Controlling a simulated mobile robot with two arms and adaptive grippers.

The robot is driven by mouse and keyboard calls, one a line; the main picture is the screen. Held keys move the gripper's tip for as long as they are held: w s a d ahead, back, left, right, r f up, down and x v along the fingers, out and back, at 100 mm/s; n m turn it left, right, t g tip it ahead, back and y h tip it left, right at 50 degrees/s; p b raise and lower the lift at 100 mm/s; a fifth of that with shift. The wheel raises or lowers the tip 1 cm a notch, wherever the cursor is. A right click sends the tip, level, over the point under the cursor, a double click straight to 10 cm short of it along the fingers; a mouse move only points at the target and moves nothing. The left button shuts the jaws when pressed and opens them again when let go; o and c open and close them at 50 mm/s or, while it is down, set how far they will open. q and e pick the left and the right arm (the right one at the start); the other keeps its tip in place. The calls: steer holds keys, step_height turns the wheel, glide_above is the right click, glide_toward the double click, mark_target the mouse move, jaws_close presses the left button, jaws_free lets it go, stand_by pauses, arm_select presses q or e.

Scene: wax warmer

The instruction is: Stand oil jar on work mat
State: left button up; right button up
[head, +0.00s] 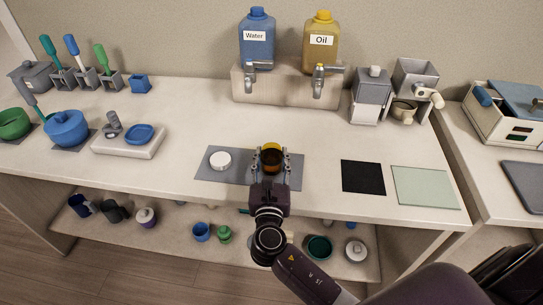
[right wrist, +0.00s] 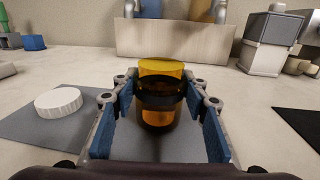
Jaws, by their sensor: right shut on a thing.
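The amber oil jar (head: 271,156) is upright, see-through, with a dark band around its middle; it also shows in the right wrist view (right wrist: 160,98). My right gripper (head: 271,161) is shut on it, a finger on each side. The grey work mat (head: 236,178) lies under and around the jar. I cannot tell whether the jar's base touches the mat. A white ridged lid (head: 220,160) lies on the mat's left part. My left gripper is not in view.
Water (head: 257,42) and Oil (head: 320,45) dispensers stand on a stone block (head: 285,88) behind. A black mat (head: 363,177) and a pale green mat (head: 426,187) lie to the right. A tray with a blue dish (head: 138,134) is left. Counter between the mat and block is clear.

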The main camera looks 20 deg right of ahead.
steer(key=o, duration=1.4)
steer(key=shift+o, duration=0.2)
steer(key=shift+s+a, duration=0.1)
steer(key=shift+s, duration=0.05)
steer(key=shift+p+v, duration=0.65)
steer(key=shift+v, duration=3.15)
steer(key=shift+s+a, duration=0.15)
steer(key=shift+s, duration=0.15)
steer(key=v, duration=1.1)
steer(key=shift+s, duration=0.15)
